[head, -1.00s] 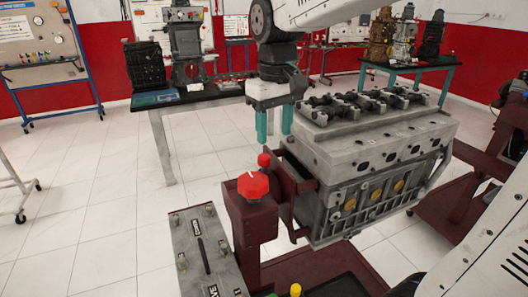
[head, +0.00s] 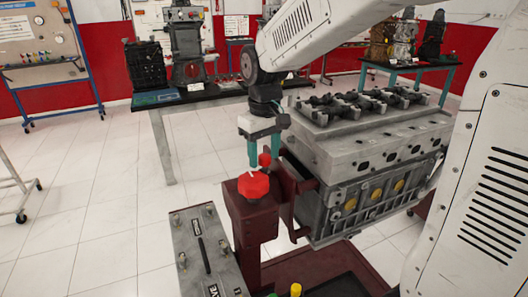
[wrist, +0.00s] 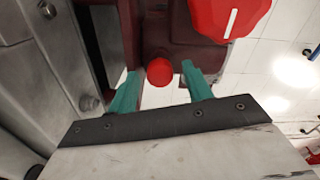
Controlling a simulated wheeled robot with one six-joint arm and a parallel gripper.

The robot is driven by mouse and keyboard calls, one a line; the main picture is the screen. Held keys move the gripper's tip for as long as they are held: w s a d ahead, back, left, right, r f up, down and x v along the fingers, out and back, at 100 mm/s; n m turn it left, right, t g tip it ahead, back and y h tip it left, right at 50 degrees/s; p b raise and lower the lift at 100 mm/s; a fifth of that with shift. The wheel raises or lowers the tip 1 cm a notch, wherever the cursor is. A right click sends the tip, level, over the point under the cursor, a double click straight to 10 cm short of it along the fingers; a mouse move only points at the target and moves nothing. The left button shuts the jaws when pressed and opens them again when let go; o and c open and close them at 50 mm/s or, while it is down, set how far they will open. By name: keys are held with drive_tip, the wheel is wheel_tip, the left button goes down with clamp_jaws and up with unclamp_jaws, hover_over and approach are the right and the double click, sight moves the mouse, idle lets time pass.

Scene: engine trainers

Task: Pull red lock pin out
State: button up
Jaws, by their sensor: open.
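The red lock pin has a round red knob (head: 264,160) on the dark red stand (head: 254,215), just behind the larger red octagonal knob (head: 253,185). In the wrist view the pin's knob (wrist: 160,71) sits between the two teal fingertips, with the larger red knob (wrist: 228,15) at the upper right. My gripper (head: 264,152) is open, its fingers pointing down on either side of the pin's knob. A gap shows between the knob and each finger in the wrist view. The pin's shaft is hidden.
A grey engine block (head: 365,150) is mounted on the stand, close to the right of my gripper. A table (head: 195,97) with engine parts is behind. The floor at left is open.

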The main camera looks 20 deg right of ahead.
sight(264, 155)
drive_tip(key=shift+c, duration=0.3)
clamp_jaws()
drive_tip(key=shift+r, duration=2.25)
drive_tip(key=shift+o, duration=0.3)
unclamp_jaws()
wheel_tip(264, 155, up, 8)
drive_tip(key=shift+f, duration=0.1)
